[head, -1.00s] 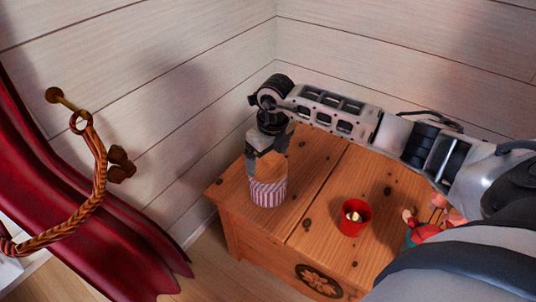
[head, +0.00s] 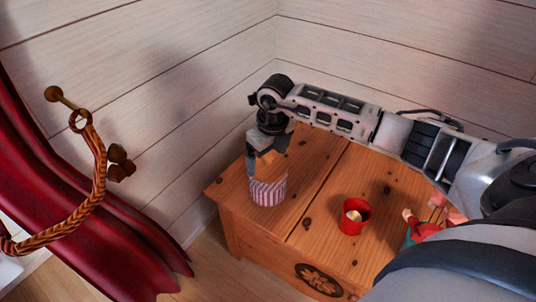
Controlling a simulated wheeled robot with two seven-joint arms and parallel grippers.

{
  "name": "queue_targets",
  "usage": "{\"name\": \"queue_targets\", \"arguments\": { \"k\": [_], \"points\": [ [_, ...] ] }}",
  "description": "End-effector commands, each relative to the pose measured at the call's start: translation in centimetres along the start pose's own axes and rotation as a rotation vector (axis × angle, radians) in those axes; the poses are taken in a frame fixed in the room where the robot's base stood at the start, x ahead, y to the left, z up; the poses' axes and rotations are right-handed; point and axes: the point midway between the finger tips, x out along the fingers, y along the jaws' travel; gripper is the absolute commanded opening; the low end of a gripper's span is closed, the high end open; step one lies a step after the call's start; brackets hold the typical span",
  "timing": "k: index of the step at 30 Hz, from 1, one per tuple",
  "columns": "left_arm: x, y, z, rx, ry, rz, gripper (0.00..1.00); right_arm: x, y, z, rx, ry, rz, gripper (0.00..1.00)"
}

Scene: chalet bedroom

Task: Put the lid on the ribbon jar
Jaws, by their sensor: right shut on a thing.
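My right gripper (head: 266,164) points down directly over the jar's mouth. It is shut on a tan, wood-coloured piece that looks like the lid (head: 268,168). The fingers and the similar wood behind partly hide the lid, so I cannot tell whether it touches the rim all round. My left gripper is not in view.
A red cup with a candle (head: 354,217) stands right of the jar on the wooden chest (head: 310,215). A small red and green figure (head: 425,232) is partly hidden by my right arm. A red curtain (head: 75,220) with a braided tie (head: 85,200) hangs at the left.

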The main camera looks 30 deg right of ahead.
Motion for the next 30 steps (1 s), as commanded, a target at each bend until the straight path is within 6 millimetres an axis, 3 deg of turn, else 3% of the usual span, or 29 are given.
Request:
{"name": "queue_targets", "arguments": {
  "k": [12,13,14,30],
  "points": [
    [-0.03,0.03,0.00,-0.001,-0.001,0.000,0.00,0.01,-0.02,0.03,0.000,-0.001,0.000,0.68],
    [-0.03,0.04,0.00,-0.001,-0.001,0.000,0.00,0.01,-0.02,0.03,0.000,-0.001,0.000,0.97],
    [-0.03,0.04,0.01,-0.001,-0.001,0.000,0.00,0.01,-0.02,0.03,0.000,-0.001,0.000,1.00],
    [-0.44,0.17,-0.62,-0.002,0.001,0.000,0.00,-0.79,-0.02,0.12,0.000,-0.001,0.000,1.00]
  ]
}}
